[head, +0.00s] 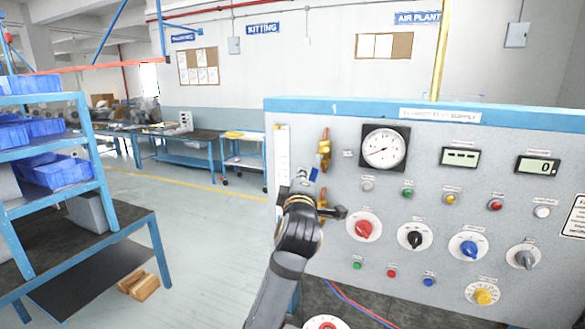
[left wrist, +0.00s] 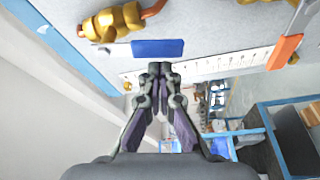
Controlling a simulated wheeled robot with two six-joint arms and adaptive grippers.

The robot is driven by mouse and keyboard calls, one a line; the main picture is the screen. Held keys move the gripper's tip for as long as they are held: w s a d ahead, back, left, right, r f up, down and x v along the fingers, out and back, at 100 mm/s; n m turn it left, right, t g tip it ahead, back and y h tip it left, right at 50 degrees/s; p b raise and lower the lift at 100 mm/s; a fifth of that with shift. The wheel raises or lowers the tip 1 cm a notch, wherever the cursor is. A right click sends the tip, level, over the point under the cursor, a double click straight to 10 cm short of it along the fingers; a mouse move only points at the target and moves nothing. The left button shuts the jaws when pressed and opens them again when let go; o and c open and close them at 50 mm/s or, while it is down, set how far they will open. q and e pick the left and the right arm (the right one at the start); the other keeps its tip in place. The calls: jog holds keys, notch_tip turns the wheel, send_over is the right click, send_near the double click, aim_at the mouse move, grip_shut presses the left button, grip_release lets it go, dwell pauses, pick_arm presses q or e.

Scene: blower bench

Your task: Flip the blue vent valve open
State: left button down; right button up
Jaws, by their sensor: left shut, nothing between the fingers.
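The blue vent valve's handle (head: 314,174) shows on the panel's left side as a small blue sleeve, running up from the lower brass valve. In the left wrist view the blue handle (left wrist: 158,48) lies at the end of a flat metal lever beside its brass body (left wrist: 112,22). My left gripper (head: 303,181) is in front of the panel's left edge, over the lower valve. In the left wrist view its fingertips (left wrist: 160,70) are shut and empty, just beside the blue handle. I cannot tell whether they touch it. My arm partly hides the lower valve. My right gripper is not in view.
An upper brass valve (head: 324,148) and a white scale strip (head: 282,150) are close by. An orange handle (left wrist: 286,50) shows in the left wrist view. Right of my arm are a gauge (head: 384,148) and a red knob (head: 363,229). A blue shelf (head: 48,103) stands left; floor between is open.

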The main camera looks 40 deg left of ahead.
pick_arm(q)
jog(key=shift+d+f, duration=0.1)
jog(key=shift+d, duration=0.3)
jog(key=shift+w+a+f, duration=0.1)
jog(key=n+b, duration=0.1)
jog(key=d+n+b, duration=0.1)
jog(key=n+g+b, duration=0.1)
jog(key=b, duration=0.1)
jog(key=shift+w+d+f, duration=0.15)
jog(key=shift+d+f, duration=0.1)
